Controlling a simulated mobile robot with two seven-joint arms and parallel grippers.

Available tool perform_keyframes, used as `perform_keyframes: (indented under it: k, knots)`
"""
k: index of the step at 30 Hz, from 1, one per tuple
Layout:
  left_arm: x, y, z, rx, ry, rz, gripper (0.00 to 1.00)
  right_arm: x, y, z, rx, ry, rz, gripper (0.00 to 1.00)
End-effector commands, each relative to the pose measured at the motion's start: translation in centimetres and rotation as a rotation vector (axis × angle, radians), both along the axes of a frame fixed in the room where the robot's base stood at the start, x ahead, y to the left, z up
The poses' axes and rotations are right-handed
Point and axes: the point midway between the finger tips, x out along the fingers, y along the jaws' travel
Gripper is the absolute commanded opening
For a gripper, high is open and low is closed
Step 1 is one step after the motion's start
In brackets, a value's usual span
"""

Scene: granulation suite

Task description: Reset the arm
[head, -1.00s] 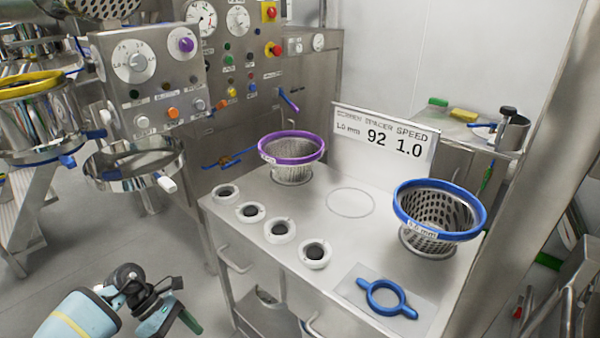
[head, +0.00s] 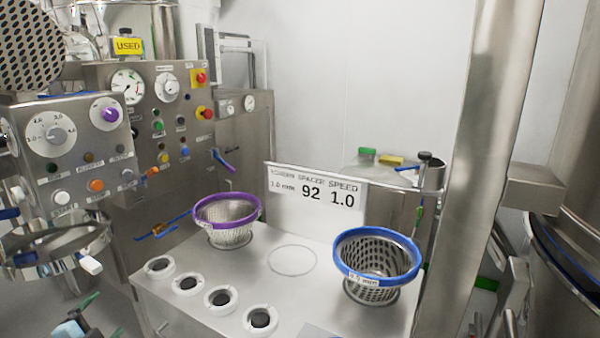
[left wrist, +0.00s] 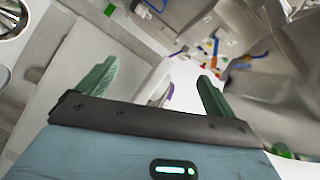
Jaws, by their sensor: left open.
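My left gripper (head: 102,316) is at the lower left corner of the head view, left of the steel bench (head: 290,294) and partly cut off by the frame. In the left wrist view, its two green fingers (left wrist: 155,82) stand wide apart with nothing held between them. My right gripper is in neither view.
A control panel (head: 66,155) with knobs is at left. A steel post (head: 478,150) rises at right.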

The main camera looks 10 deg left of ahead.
Motion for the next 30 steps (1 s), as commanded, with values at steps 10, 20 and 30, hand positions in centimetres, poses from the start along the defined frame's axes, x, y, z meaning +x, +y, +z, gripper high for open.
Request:
perform_keyframes:
  k: [10, 20, 30]
  knots:
    - [-4.0, 0.6, -7.8, -0.462, 0.202, 0.295, 0.92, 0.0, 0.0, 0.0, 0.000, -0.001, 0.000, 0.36]
    - [-14.0, -10.1, -17.6, -0.587, 0.385, 0.227, 0.92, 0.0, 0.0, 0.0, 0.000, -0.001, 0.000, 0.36]
    - [-30.8, -23.2, -23.6, -0.811, 0.599, 0.224, 0.92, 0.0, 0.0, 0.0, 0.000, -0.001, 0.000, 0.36]
